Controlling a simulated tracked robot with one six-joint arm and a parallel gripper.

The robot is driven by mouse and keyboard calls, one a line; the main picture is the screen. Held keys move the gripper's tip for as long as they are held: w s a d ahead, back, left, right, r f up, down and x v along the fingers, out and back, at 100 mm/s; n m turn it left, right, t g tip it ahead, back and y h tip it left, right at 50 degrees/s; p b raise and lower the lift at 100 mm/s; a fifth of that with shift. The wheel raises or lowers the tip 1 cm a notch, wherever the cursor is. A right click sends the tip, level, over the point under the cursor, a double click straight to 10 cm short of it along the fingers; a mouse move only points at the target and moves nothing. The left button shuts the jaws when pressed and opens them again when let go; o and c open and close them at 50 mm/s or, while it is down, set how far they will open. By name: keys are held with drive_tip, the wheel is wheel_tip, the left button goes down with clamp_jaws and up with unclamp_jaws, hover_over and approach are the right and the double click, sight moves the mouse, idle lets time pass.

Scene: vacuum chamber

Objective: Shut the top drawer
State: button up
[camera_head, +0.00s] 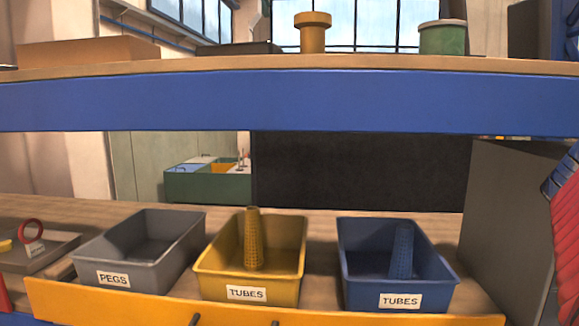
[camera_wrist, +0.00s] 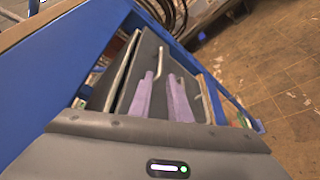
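In the wrist view a dark grey panel (camera_wrist: 136,88) with a thin metal handle (camera_wrist: 160,62) is in front of my gripper (camera_wrist: 162,76). It looks like a drawer front, but I cannot tell whether it is the top drawer or how far it is out. The two purple fingers are apart, with a gap between them and nothing clearly held. Their tips are near the handle's lower end; contact cannot be told. In the head view my gripper does not show.
On the bench stand a grey bin (camera_head: 168,262) marked PEGS, a yellow bin (camera_head: 222,272) and a blue bin (camera_head: 372,275), both marked TUBES. A blue-edged shelf (camera_head: 290,101) spans above. In the wrist view, a blue frame (camera_wrist: 70,60) is left; open tiled floor (camera_wrist: 285,90) is right.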

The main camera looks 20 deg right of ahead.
drive_tip(key=x, duration=1.2)
drive_tip(key=shift+d+f, duration=0.15)
drive_tip(key=shift+d, duration=0.15)
drive_tip(key=shift+c, duration=0.7)
clamp_jaws()
